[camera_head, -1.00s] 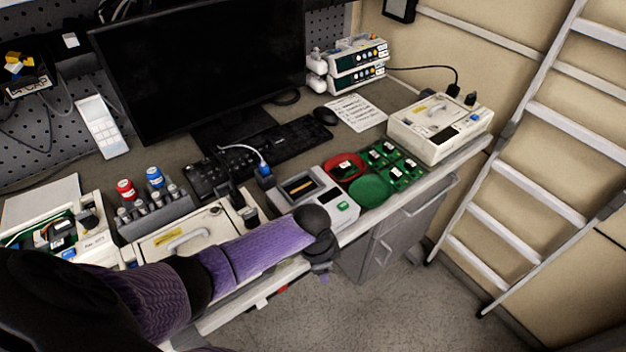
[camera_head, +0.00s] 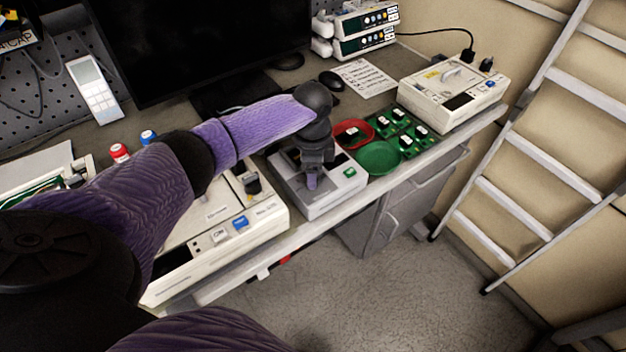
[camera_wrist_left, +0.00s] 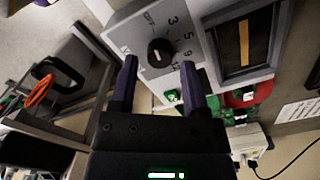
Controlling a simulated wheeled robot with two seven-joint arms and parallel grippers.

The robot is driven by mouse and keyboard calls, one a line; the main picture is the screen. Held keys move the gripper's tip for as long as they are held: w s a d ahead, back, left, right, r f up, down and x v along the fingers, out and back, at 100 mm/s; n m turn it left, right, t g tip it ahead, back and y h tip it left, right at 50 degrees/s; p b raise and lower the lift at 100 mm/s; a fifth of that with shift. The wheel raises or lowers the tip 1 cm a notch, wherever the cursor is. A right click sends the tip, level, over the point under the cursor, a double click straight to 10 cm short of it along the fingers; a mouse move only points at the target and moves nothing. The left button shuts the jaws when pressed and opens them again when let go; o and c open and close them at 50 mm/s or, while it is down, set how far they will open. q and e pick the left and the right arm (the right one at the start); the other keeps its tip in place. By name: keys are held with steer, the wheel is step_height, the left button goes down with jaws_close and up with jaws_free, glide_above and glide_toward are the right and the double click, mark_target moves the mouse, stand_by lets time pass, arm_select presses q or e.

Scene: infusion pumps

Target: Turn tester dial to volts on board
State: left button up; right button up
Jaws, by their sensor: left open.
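The tester is a pale box (camera_head: 343,188) at the bench's front edge, partly hidden by my arm in the head view. In the left wrist view its grey panel has a round black dial (camera_wrist_left: 160,53) with a pale pointer mark, and printed marks including 3, 5 and 9 around it. A dark display with an amber bar (camera_wrist_left: 243,43) sits beside the dial. My left gripper (camera_head: 312,181) is over the tester, pointing down. In the left wrist view the left gripper (camera_wrist_left: 158,70) is open, its fingers apart on either side of the dial, with no visible contact. My right gripper is out of view.
A red dish (camera_head: 353,134), a green dish (camera_head: 378,158) and green circuit boards (camera_head: 410,141) lie right of the tester. A white pump case (camera_head: 452,90) stands farther right. Another pump case (camera_head: 240,235) is close on the left. A ladder (camera_head: 535,150) leans at the right.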

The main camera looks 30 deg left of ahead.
arm_select(q)
steer(key=shift+f+b, duration=0.5)
steer(key=shift+f, duration=0.3)
steer(key=shift+r+p, duration=0.35)
steer(key=shift+p, duration=0.05)
steer(key=shift+c, duration=1.1)
steer(key=shift+r, duration=0.1)
jaws_close()
steer(key=shift+m, duration=1.2)
steer(key=m, duration=0.2)
steer(key=shift+m, duration=0.4)
steer(key=m, duration=0.9)
jaws_free()
steer(key=shift+m, duration=0.9)
steer(key=shift+o, duration=1.3)
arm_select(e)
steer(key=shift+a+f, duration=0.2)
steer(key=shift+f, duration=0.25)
